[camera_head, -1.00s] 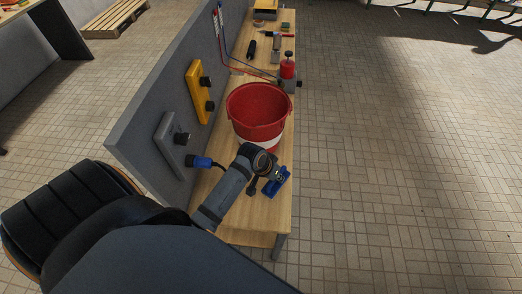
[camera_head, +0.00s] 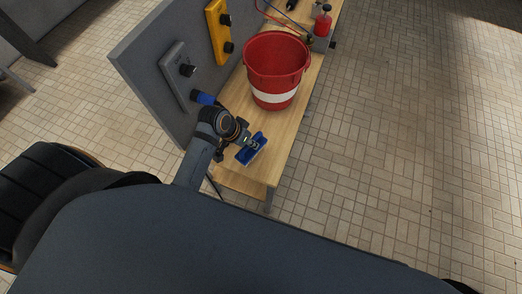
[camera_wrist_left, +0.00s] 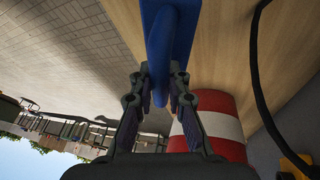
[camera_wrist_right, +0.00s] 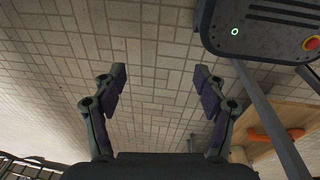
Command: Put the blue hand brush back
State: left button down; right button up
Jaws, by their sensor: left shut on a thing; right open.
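The blue hand brush (camera_head: 253,149) is at the near end of the wooden bench top, in front of the red bucket. My left gripper (camera_head: 243,143) is shut on it. In the left wrist view the blue handle (camera_wrist_left: 160,60) stands between the two fingers of my left gripper (camera_wrist_left: 160,85). The head view does not clearly show whether the brush touches the wood. My right gripper (camera_wrist_right: 162,80) is open and empty, with tiled floor behind it.
A red bucket with a white band (camera_head: 275,70) stands on the bench (camera_head: 293,122). A grey panel (camera_head: 150,75) borders the bench on the left, with a grey fixture (camera_head: 178,75), a yellow fixture (camera_head: 218,32) and a blue connector (camera_head: 203,97). Tiled floor (camera_head: 420,130) is open to the right.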

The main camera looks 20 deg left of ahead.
pick_arm(q)
jog(key=s+d+r+m+g+h, duration=0.1)
jog(key=s+d+r+m+g, duration=0.15)
jog(key=s+r+m, duration=0.5)
jog(key=n+p, duration=0.2)
jog(key=p, duration=0.1)
send_near(263, 139)
jog(key=s+d+f, duration=0.3)
jog(key=s+d, duration=0.1)
jog(key=shift+t, duration=0.25)
jog(key=w+f, duration=0.4)
jog(key=shift+a+f, duration=0.15)
jog(key=shift+f, duration=0.15)
jog(key=shift+w+f, duration=0.4)
jog(key=shift+f, duration=0.1)
notch_tip(263, 139, down, 3)
jog(key=shift+w+f, duration=0.1)
jog(key=shift+f, duration=0.05)
pick_arm(e)
jog(key=r, duration=0.1)
jog(key=a+r, duration=0.1)
jog(key=s+r, duration=0.1)
jog(key=shift+a+r, duration=0.3)
pick_arm(q)
jog(key=shift+f, duration=0.15)
jog(key=c, duration=1.3)
grip_release()
